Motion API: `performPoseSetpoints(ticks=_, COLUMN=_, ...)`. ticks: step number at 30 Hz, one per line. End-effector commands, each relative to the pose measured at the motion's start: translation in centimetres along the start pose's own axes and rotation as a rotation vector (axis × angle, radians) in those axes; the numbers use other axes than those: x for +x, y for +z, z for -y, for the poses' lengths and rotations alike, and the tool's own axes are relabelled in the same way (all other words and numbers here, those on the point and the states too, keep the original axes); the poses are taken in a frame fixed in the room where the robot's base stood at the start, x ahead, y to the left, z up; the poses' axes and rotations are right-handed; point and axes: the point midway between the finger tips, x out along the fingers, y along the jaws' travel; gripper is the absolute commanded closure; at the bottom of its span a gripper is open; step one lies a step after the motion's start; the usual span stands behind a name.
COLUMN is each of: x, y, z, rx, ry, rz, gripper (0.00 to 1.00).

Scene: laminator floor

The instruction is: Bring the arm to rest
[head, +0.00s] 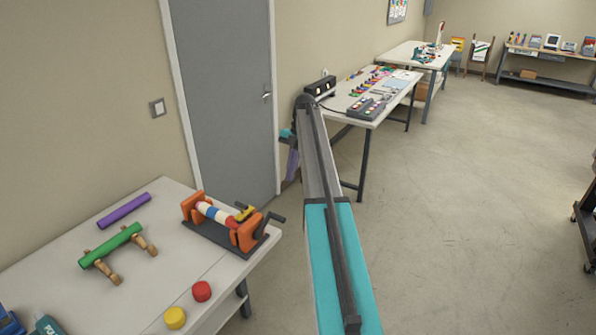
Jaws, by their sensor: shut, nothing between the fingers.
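My arm (325,200) reaches from the bottom middle of the head view up and away from me, with a teal cover on its near part and a grey far part. Small teal and purple parts (292,163) of the arm show just left of and below that joint. The rest of the arm beyond the joint is hidden behind the grey link. I cannot make out my gripper or its fingers.
A near-left table (130,290) holds a roller device (230,225), a green roll (110,245) on wooden stands, a purple roll (123,210) and red and yellow caps. A second table (350,108) stands right of the grey door (225,80).

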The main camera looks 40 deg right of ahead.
Motion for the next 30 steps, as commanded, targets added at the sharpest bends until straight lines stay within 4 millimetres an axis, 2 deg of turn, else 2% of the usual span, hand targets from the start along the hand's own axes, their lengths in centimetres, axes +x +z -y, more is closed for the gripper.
performPoseSetpoints(ticks=9, x=0.4, y=-0.9, z=-1.1, rx=-0.016, ry=-0.006, rz=0.000, gripper=1.00)
performPoseSetpoints(ticks=19, x=0.5, y=-1.2, z=-1.4, rx=-0.019, ry=-0.008, rz=0.000, gripper=1.00)
performPoseSetpoints(ticks=23, x=1.9, y=-1.8, z=-1.6, rx=0.023, ry=-0.012, rz=0.006, gripper=1.00)
performPoseSetpoints(ticks=26, x=3.8, y=-2.7, z=-1.9, rx=0.086, ry=-0.015, rz=0.017, gripper=1.00)
performPoseSetpoints(ticks=30, x=7.5, y=-4.3, z=-2.5, rx=0.218, ry=-0.020, rz=0.040, gripper=1.00)
